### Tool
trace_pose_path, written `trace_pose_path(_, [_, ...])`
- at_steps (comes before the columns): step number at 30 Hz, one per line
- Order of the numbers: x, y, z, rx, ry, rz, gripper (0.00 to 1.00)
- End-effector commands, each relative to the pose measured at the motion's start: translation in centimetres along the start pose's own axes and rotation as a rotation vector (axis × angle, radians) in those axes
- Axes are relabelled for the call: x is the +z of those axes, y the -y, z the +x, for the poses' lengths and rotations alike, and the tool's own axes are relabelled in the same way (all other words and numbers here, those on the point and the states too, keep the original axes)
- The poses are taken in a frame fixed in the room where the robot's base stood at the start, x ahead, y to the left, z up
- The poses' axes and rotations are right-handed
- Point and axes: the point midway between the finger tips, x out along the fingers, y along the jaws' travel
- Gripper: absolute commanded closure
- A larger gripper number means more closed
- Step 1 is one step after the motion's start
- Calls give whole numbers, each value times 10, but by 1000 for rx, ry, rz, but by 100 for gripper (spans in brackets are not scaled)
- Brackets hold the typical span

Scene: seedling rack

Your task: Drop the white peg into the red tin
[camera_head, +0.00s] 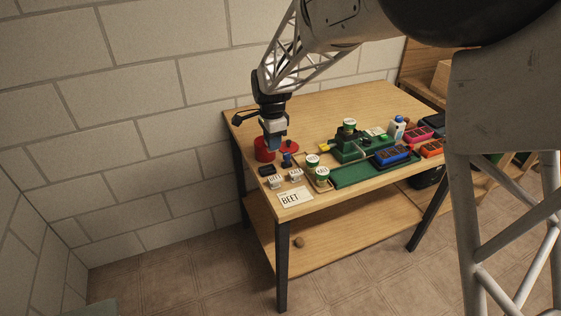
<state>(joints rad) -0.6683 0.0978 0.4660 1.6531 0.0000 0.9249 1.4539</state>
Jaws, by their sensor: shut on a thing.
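The red tin (262,152) stands near the far left corner of the wooden table, in the camera_head view. My gripper (273,149) points down at the tin and overlaps its right side in the picture. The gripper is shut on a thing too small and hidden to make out. I cannot tell whether its fingertips are above the tin, inside it or just beside it. I cannot clearly pick out the white peg anywhere in this view.
A red dish (290,154) lies right of the tin. A dark blue item (287,160) and a black block (267,170) are in front. White labelled blocks (296,175) and a BEET card (295,197) lie nearer. A green mat (357,172) and several seedling trays fill the right side.

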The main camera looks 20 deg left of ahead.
Motion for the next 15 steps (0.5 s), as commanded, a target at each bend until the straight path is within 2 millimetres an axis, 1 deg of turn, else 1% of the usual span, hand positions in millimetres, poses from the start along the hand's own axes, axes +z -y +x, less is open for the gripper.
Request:
trace_pose_path(1, [-4,17,-8,-3,0,1,98])
trace_pose_path(6, [-16,60,-33,-2,0,1,98])
trace_pose_path(9, [-21,78,-45,-3,0,0,98])
trace_pose_path(12, [-25,90,-52,-1,0,0,98])
trace_pose_path(15, [-27,97,-57,-1,0,0,98])
